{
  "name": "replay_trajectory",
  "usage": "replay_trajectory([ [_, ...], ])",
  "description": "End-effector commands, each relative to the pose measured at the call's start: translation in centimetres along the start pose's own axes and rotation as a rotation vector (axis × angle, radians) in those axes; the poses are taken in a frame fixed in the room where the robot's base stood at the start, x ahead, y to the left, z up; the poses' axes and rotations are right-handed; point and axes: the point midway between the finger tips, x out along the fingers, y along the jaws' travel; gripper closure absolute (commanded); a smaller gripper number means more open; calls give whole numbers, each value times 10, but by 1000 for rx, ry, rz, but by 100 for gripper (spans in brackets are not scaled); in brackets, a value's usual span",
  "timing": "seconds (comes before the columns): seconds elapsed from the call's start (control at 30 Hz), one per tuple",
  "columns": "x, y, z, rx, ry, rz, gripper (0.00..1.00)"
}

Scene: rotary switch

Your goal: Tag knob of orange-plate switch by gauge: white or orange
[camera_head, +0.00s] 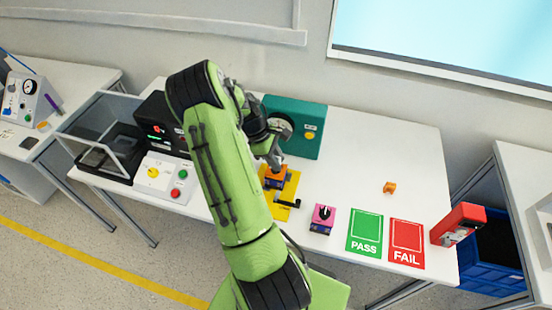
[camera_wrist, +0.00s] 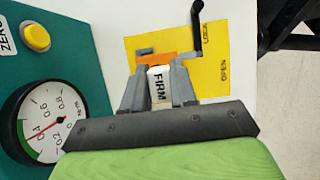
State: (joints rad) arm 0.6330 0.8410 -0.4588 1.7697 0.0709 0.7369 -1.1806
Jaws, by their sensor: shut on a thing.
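The orange-plate switch (camera_head: 275,181) stands on a yellow base (camera_head: 288,190) on the white table. My gripper (camera_head: 270,160) is directly above it. In the wrist view, my gripper (camera_wrist: 159,85) is shut on a white tag (camera_wrist: 158,82) printed FIRM. The orange plate (camera_wrist: 152,58) shows just past the fingertips. The knob is hidden, and I cannot tell whether the tag is seated on it. The gauge (camera_wrist: 45,122) is on a teal box (camera_head: 308,122); its red needle lies near 0.4, by the green band. A small orange block (camera_head: 390,187) lies apart on the table.
A black lever (camera_wrist: 197,20) stands on the yellow base by the words LOCK and OPEN. A pink-plate switch (camera_head: 322,217), green PASS card (camera_head: 364,238), FAIL card (camera_head: 407,243) and red box (camera_head: 459,224) lie to the right. The table's back right is clear.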

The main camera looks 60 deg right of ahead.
Motion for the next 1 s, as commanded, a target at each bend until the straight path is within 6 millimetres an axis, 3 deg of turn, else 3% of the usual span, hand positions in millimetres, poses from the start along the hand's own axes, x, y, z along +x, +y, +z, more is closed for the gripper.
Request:
replay_trajectory([
  [0.47,12,0,-6,0,0,0,100],
  [0.5,12,0,-5,0,0,0,69],
  [0.67,11,-1,-5,0,0,-1,44],
  [1.0,5,0,-5,0,1,2,44],
])
